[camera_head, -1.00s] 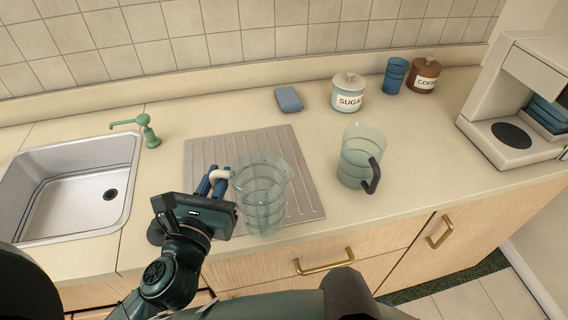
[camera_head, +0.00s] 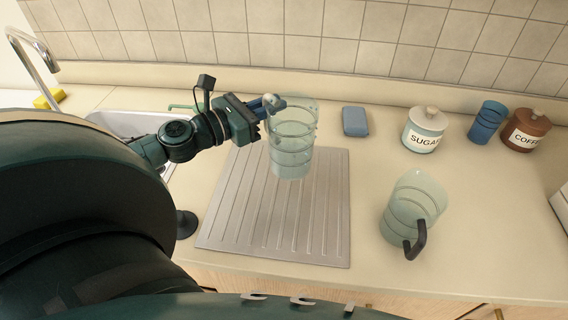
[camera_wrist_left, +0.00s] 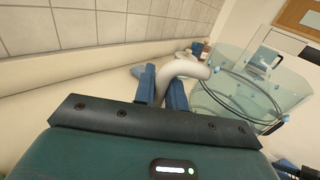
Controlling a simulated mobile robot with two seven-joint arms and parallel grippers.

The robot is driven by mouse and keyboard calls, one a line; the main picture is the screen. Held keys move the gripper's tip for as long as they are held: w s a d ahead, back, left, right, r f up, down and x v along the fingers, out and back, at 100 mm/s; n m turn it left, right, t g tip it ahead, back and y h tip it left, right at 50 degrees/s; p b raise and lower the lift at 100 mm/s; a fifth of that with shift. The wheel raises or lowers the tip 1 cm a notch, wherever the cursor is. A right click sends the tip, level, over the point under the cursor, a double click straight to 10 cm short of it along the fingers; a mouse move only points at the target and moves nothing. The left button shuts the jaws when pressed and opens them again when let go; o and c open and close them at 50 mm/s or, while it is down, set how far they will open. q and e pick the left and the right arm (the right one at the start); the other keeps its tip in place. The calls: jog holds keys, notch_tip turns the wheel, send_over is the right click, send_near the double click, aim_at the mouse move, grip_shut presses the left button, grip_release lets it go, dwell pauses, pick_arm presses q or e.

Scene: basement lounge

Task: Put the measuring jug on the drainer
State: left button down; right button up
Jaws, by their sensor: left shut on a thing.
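A clear measuring jug with a white handle (camera_head: 292,150) is upright over the back part of the ribbed metal drainer (camera_head: 245,225). My left gripper (camera_head: 268,105) is shut on its handle, on the jug's left side. In the left wrist view, the blue fingers (camera_wrist_left: 163,88) are on either side of the white handle, and the clear jug (camera_wrist_left: 255,85) is at the right. I cannot tell whether the jug's base touches the drainer or hangs just above it. My right gripper is out of view.
A second clear jug with a dark handle (camera_head: 412,205) stands right of the drainer. Behind are a blue sponge (camera_head: 355,121), sugar jar (camera_head: 425,130), blue cup (camera_head: 488,122) and coffee jar (camera_head: 526,130). The sink (camera_head: 130,122) is at the left. The drainer's front is bare.

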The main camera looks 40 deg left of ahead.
pick_arm(q)
notch_tip(320, 180, down, 9)
jog(key=b, duration=0.2)
jog(key=shift+r, duration=0.2)
jog(key=c, duration=1.5)
grip_release()
jog(key=shift+f, duration=0.15)
jog(key=shift+o, duration=0.2)
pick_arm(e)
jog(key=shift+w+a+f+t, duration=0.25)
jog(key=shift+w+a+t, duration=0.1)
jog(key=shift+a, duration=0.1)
pick_arm(q)
jog(key=b+v, duration=0.1)
jog(key=v, duration=1.1)
jog(key=shift+b, duration=0.4)
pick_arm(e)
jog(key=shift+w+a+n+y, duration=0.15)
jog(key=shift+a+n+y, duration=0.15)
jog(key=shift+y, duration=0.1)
